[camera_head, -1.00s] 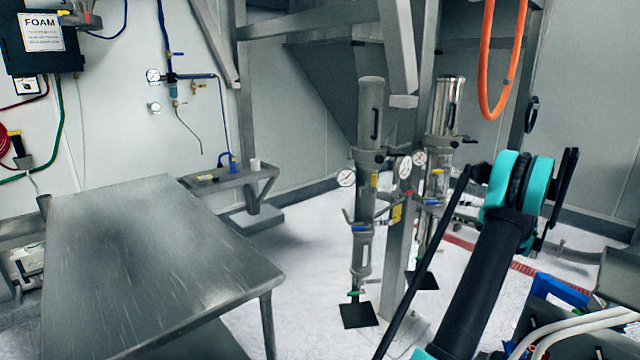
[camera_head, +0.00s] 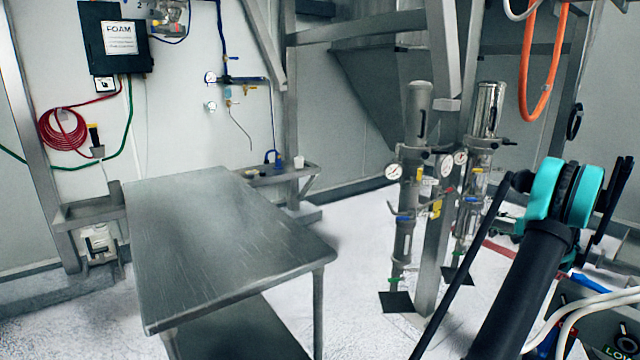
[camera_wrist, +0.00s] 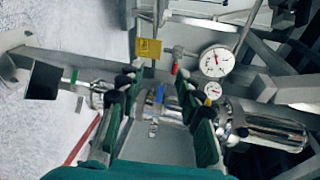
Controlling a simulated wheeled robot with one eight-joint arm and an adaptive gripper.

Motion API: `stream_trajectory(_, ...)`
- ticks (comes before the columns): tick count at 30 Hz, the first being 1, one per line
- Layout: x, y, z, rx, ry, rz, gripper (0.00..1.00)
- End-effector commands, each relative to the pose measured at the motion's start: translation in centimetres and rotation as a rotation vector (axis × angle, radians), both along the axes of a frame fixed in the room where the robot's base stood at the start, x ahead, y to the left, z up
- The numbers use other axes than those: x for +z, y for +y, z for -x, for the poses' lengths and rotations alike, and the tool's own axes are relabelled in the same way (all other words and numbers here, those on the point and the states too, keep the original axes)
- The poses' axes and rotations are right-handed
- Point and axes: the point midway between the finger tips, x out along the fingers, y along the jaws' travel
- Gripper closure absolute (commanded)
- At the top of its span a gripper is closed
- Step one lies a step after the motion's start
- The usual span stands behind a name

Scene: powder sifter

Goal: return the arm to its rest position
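My arm (camera_head: 537,257), with black links and teal joints, is raised at the right of the head view. I cannot make out my gripper's fingers in that view. In the wrist view my gripper (camera_wrist: 158,88) shows two green and black fingers spread apart, with nothing held between them. Behind the fingers are the metal sifter pipe (camera_wrist: 262,122), a round gauge (camera_wrist: 217,61) and a yellow tag (camera_wrist: 148,48). I cannot tell how far the fingers are from the pipe.
A bare steel table (camera_head: 225,250) stands left of centre. Steel columns (camera_head: 408,215) with gauges and valves stand left of my arm. An orange hose (camera_head: 524,75) hangs at the upper right. A small wall shelf (camera_head: 285,175) is behind the table. Pale floor (camera_head: 345,255) between table and columns is clear.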

Motion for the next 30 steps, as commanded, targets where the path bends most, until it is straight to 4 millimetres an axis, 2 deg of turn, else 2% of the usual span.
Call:
stream_trajectory(8,0.2,4.4,-0.2,0.041,0.048,0.055,0.64)
stream_trajectory(14,0.3,9.5,0.0,0.09,0.102,0.123,0.64)
stream_trajectory(17,0.3,12.8,0.5,0.122,0.135,0.171,0.64)
stream_trajectory(20,0.3,17.0,1.6,0.166,0.178,0.238,0.64)
stream_trajectory(22,0.1,20.6,2.8,0.204,0.214,0.297,0.64)
stream_trajectory(26,-0.5,26.9,6.1,0.279,0.274,0.421,0.64)
stream_trajectory(30,-1.5,32.7,10.5,0.357,0.328,0.56,0.64)
